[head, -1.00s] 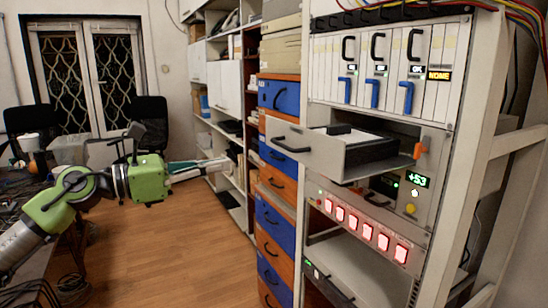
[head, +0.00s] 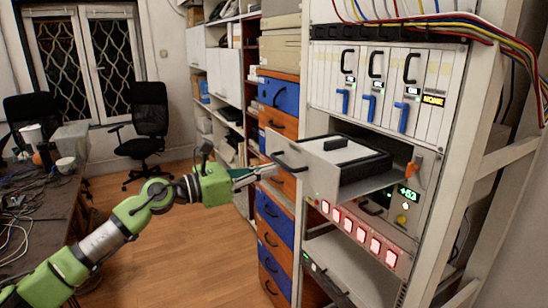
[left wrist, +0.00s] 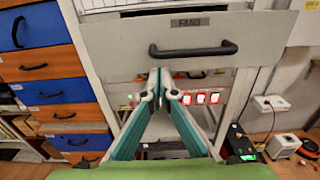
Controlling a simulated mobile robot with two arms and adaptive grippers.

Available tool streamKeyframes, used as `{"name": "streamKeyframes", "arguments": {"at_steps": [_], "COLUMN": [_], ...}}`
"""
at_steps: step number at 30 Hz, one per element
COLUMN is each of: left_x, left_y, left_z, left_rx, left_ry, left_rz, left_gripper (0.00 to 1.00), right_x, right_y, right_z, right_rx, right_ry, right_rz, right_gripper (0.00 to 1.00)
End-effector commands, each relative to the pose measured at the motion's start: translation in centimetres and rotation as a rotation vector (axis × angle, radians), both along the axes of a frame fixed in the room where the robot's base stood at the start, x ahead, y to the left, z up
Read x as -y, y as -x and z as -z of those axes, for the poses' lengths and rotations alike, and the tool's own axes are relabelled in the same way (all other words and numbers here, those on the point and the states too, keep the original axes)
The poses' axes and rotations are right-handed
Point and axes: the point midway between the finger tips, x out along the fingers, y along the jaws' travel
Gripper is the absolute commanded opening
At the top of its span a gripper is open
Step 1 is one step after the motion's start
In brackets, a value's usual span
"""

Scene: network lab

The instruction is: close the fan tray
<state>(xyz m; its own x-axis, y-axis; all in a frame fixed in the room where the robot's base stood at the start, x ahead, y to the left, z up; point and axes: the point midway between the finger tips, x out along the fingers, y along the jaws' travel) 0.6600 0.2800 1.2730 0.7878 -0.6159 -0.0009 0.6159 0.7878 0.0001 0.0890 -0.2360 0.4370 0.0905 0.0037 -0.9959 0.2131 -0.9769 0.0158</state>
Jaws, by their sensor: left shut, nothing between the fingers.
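The fan tray (head: 345,160) is pulled out of the rack, a grey drawer with a black unit inside and a black handle on its front. Its front panel, labelled FANS, also shows in the left wrist view (left wrist: 125,40), with the handle (left wrist: 193,49) across it. My left gripper (head: 272,171) is shut and empty, its fingertips close in front of the tray's front panel. In the left wrist view its fingertips (left wrist: 159,78) appear just below the handle; whether they touch the panel I cannot tell. My right gripper is not in view.
The rack (head: 455,170) holds card modules with blue levers (head: 372,107) above the tray and a row of lit red buttons (head: 358,235) below. An orange latch (head: 413,168) sits right of the tray. Blue and orange drawers (head: 275,230) stand left. The floor (head: 180,260) is clear.

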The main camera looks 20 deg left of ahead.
Motion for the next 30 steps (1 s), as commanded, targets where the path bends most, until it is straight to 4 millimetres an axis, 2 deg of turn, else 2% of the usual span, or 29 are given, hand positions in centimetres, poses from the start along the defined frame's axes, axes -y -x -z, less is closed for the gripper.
{"name": "streamKeyframes", "arguments": {"at_steps": [1, 3, 20, 26, 30], "left_x": [0.3, 0.6, 1.1, 2.5, 4.4], "left_y": [-0.5, -0.9, -1.5, -3.2, -5.5], "left_z": [-0.4, -0.3, 0.0, -0.3, -0.4], "left_rx": [0.001, 0.0, 0.001, 0.003, 0.003], "left_ry": [0.002, 0.003, 0.001, 0.003, 0.005], "left_rz": [0.0, -0.001, -0.001, 0.0, 0.001], "left_gripper": [0.0, 0.0, 0.0, 0.0, 0.0], "right_x": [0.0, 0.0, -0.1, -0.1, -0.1], "right_y": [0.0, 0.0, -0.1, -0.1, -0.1], "right_z": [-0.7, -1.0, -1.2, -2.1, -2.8], "right_rx": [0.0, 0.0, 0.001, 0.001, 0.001], "right_ry": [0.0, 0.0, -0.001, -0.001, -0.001], "right_rz": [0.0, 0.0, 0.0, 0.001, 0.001], "right_gripper": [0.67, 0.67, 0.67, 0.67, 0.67]}}
